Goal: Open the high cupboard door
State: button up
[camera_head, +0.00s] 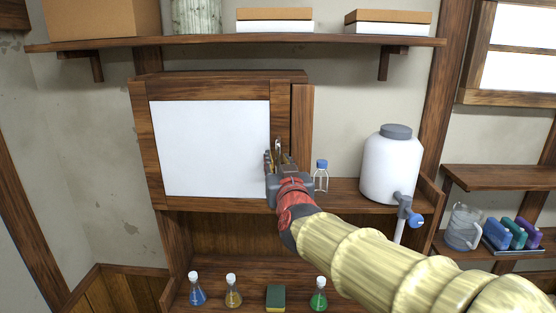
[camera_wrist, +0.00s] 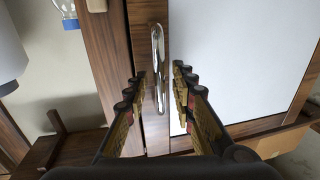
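The high cupboard door (camera_head: 210,148) has a wooden frame and a white panel; it looks shut. The white panel (camera_wrist: 235,60) fills the right of the wrist view. A shiny vertical metal handle (camera_wrist: 157,60) is on the door's wooden stile; in the head view its top (camera_head: 278,146) shows just above my gripper. My gripper (camera_head: 276,160) is in front of the door's right edge. In the wrist view my gripper (camera_wrist: 160,75) is open, with one finger on each side of the handle and gaps between. Whether the fingertips reach past the bar is unclear.
A clear bottle with a blue cap (camera_head: 321,176) and a white tank with a tap (camera_head: 391,165) stand right of the cupboard. A shelf (camera_head: 230,41) with boxes runs above. Flasks (camera_head: 233,292) and a sponge (camera_head: 275,297) are below. Space before the door is clear.

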jog(key=shift+w, duration=0.35)
jog(key=shift+c, duration=0.3)
grip_shut()
dwell(0.5)
